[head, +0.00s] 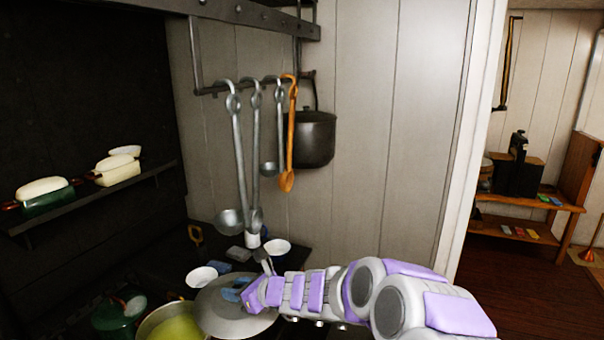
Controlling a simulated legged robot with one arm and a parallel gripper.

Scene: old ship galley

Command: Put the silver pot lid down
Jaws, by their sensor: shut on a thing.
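The silver pot lid (215,312) is a round grey disc at the lower middle of the head view. My gripper (240,290) is shut on it near its top, and the fingers cover the lid's handle. The lid overlaps the right side of an open pot (172,326) holding yellow-green contents. I cannot tell whether the lid touches the pot or the surface below.
A green lidded pot (118,314) stands left of the open pot. White bowls (201,276) (277,248) stand behind the lid. Ladles (240,170), an orange spoon (288,150) and a dark pot (314,138) hang above. A doorway opens at right.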

